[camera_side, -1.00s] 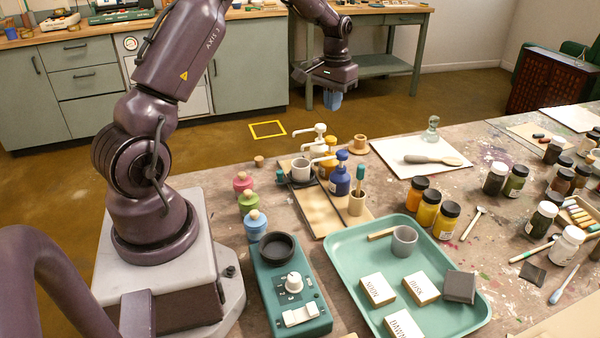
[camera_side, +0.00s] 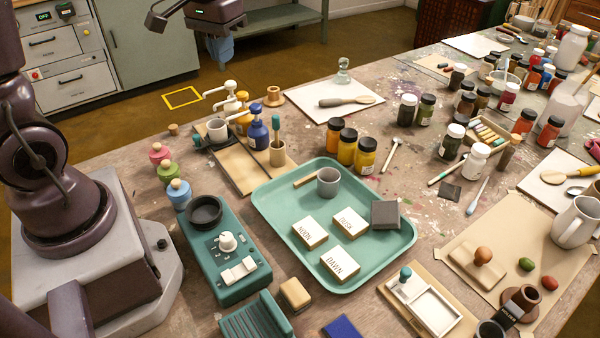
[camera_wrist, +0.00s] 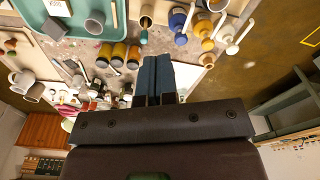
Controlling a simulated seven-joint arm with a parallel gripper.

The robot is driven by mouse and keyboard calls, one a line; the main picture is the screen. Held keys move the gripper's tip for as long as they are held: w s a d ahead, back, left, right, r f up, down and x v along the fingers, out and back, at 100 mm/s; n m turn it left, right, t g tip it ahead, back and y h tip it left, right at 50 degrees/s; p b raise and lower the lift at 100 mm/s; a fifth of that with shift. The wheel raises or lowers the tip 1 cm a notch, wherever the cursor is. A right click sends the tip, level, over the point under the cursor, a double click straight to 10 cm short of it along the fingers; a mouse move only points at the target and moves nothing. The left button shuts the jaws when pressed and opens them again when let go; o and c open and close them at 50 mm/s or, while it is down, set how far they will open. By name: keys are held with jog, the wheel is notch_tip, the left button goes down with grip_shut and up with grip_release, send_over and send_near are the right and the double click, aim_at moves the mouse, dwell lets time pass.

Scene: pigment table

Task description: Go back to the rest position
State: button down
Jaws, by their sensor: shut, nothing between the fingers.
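My gripper (camera_side: 218,50) hangs at the top of the side view, over the brown floor beyond the table's far edge. Its blue fingers point down and hold nothing. In the wrist view the fingers (camera_wrist: 157,75) lie together, shut and empty. They are apart from everything on the table. Most of my upper arm is cut off by the top of the side view.
The table carries a teal tray (camera_side: 277,229) with labelled blocks and a grey cup (camera_side: 328,181). Pump bottles, a blue one (camera_side: 257,134) among them, stand near the far edge. A teal device (camera_side: 207,258) sits beside my base. Bare floor (camera_side: 150,122) lies behind.

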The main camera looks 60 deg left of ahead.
jog(key=s+d+r+m+t, duration=0.4)
jog(key=s+d+r, duration=0.3)
jog(key=s+d, duration=0.4)
jog(key=shift+s+d+t, duration=0.3)
jog(key=shift+s+d, duration=0.05)
jog(key=shift+d, duration=0.5)
